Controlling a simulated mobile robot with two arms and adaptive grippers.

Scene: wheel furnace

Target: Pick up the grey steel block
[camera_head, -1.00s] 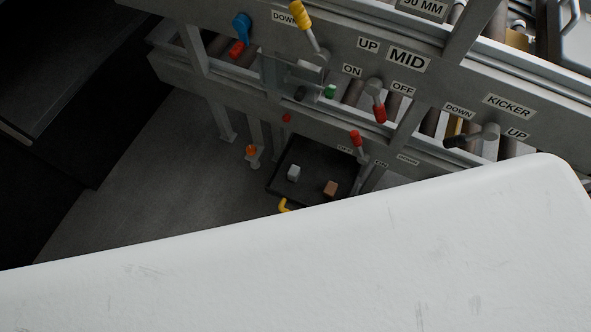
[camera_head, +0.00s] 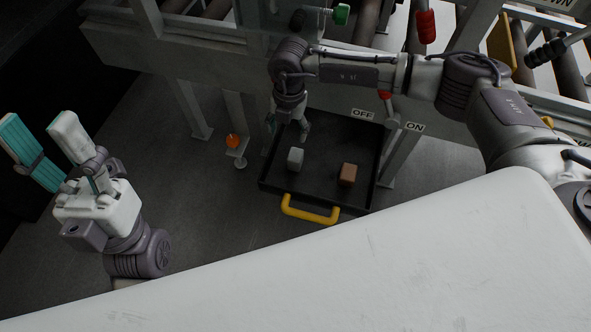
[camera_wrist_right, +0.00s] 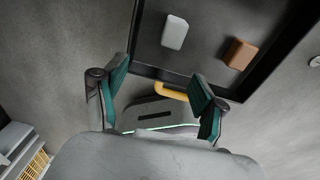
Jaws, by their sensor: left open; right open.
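The grey steel block (camera_head: 295,158) lies in a dark tray (camera_head: 326,194) on the left side. It also shows in the right wrist view (camera_wrist_right: 175,32), beyond the fingertips. My right gripper (camera_head: 288,126) hangs over the back left of the tray, behind the grey block in the head view, and is apart from it. Its teal fingers are spread and empty in the right wrist view (camera_wrist_right: 158,88). My left gripper (camera_head: 42,138) is at the far left, pointing up, open and empty, well away from the tray.
A brown block (camera_head: 347,174) lies in the tray, right of the grey one. A yellow handle (camera_head: 310,210) is on the tray's front. An orange knob (camera_head: 232,141) stands left of the tray. The machine frame (camera_head: 190,62) with levers rises behind.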

